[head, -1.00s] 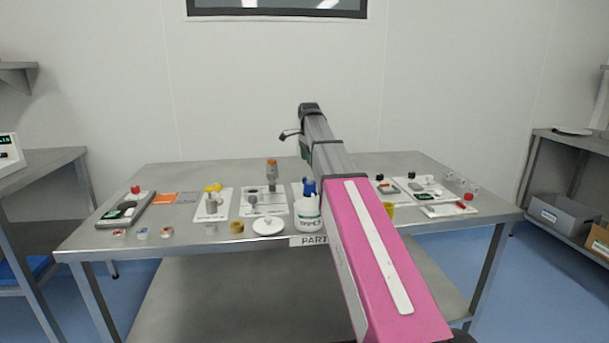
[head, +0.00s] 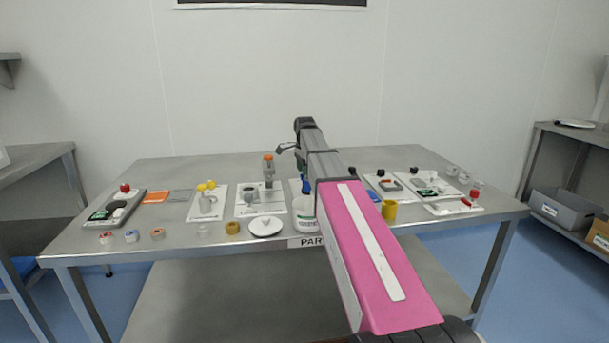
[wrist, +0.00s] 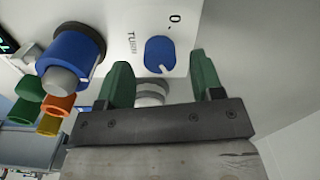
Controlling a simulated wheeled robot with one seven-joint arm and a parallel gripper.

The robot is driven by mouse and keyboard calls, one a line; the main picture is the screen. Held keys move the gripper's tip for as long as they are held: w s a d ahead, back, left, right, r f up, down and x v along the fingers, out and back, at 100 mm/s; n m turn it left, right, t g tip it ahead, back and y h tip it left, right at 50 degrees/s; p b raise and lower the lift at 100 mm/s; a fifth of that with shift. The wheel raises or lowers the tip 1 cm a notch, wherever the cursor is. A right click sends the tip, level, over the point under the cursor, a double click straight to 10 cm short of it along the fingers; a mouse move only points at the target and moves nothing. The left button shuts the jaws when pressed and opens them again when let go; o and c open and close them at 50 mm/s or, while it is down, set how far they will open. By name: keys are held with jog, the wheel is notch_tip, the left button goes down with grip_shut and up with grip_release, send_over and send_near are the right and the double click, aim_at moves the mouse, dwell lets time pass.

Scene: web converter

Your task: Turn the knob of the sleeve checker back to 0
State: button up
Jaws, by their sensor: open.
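In the wrist view, a white panel bears a blue knob (wrist: 159,50) with a white pointer line. The pointer line points down and to the right, away from the 0. My gripper (wrist: 158,66) is open, its two green fingers apart on either side below the knob. I cannot tell whether they touch it. A whitish round part (wrist: 151,93) shows between the fingers, partly hidden by the gripper body. In the head view, my arm hides most of this spot.
A larger blue cylinder with a grey end (wrist: 72,60) stands left of the fingers, near green, orange and yellow round parts.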

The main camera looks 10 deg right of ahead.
jog(key=shift+f, duration=1)
jog(key=c, duration=0.9)
